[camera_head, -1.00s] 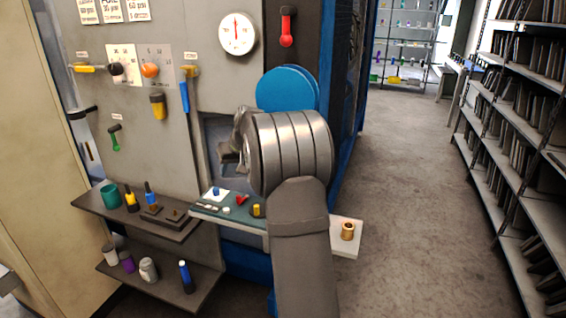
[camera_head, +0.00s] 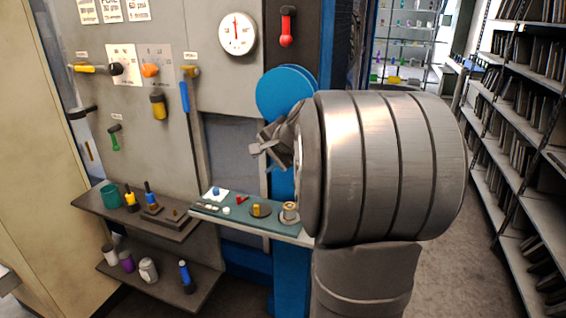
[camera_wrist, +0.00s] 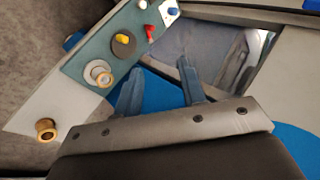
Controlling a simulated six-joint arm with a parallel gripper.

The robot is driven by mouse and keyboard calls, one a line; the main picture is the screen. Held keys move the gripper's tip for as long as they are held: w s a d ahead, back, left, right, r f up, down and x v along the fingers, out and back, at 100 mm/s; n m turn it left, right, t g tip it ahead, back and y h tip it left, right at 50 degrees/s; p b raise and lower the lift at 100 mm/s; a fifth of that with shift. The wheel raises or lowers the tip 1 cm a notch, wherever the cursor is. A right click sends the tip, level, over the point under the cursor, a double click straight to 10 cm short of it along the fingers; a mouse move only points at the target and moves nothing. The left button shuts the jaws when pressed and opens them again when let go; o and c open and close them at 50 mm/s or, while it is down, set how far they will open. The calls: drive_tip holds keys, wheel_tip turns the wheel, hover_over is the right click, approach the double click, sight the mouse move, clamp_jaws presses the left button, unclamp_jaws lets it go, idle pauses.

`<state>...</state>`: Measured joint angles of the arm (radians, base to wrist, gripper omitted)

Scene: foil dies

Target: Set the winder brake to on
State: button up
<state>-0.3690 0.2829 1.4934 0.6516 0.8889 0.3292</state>
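Several handled controls hang on the grey panel, and their labels are too small to read, so I cannot tell which is the winder brake. They include a red-handled lever (camera_head: 287,30) at top right, a blue-handled lever (camera_head: 185,92), a yellow handle (camera_head: 158,105), a green handle (camera_head: 115,140), a black handle (camera_head: 82,112), a yellow-and-black lever (camera_head: 95,69) and an orange knob (camera_head: 150,70). My gripper (camera_head: 262,150) is in front of the panel's recess, below the blue disc, apart from all handles. In the wrist view its fingers (camera_wrist: 160,80) stand apart with nothing between them.
A green tray (camera_head: 235,216) with small parts lies below my gripper. A brass bushing (camera_wrist: 46,129) stands on its white end. Shelves (camera_head: 130,215) with bottles and tools are at lower left. The blue disc (camera_head: 283,92) is above my gripper. Racks (camera_head: 520,130) stand at right.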

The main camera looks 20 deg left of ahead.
drive_tip(key=shift+d+r+m+t, duration=0.1)
drive_tip(key=shift+d+m+t, duration=0.15)
drive_tip(key=shift+d+m, duration=0.75)
drive_tip(key=shift+d+r+m+t, duration=0.1)
drive_tip(key=shift+d+m+t, duration=0.3)
drive_tip(key=shift+d, duration=1.1)
drive_tip(key=n+h, duration=0.7)
approach(238, 197)
drive_tip(key=x, duration=0.9)
drive_tip(key=shift+w+a, duration=0.1)
drive_tip(key=shift+w, duration=0.1)
drive_tip(key=shift+c, duration=0.3)
clamp_jaws()
